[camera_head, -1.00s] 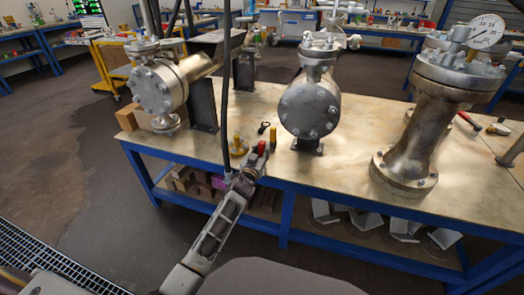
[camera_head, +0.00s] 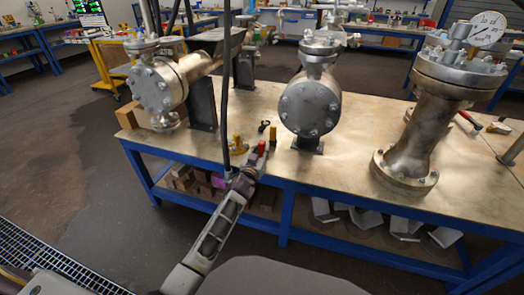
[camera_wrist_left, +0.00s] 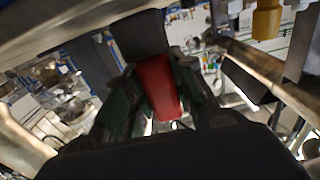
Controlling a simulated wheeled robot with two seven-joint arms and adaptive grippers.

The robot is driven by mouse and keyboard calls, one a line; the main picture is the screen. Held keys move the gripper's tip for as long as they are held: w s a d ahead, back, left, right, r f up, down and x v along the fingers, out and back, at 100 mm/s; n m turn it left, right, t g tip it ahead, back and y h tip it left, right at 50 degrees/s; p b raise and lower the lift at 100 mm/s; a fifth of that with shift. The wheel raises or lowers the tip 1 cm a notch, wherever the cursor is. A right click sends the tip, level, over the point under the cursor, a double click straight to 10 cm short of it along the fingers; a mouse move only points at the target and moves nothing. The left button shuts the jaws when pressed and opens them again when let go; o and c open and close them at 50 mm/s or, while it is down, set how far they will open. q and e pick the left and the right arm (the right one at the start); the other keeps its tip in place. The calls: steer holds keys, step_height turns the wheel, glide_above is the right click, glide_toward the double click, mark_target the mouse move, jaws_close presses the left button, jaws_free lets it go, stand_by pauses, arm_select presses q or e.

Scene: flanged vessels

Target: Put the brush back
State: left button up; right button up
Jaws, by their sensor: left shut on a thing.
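My left gripper (camera_head: 250,168) is at the front edge of the workbench, in the middle of the camera_head view. It is shut on a red thing (camera_head: 261,147), which I take to be the brush; no bristles can be made out. In the left wrist view the red part (camera_wrist_left: 159,88) sits between the two dark fingers (camera_wrist_left: 158,105). From the camera_head view I cannot tell whether it touches the bench top. My right gripper is not in view.
The workbench (camera_head: 350,165) carries a flanged vessel at left (camera_head: 158,88), one in the middle (camera_head: 310,108) and one with a gauge at right (camera_head: 425,130). Small yellow pieces (camera_head: 238,144) stand close to my gripper. A red-handled tool (camera_head: 468,118) lies behind the right vessel.

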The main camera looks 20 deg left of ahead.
arm_select(q)
steer(key=shift+f, duration=0.25)
steer(key=o, duration=1.1)
steer(key=shift+o, duration=0.5)
steer(key=o, duration=0.4)
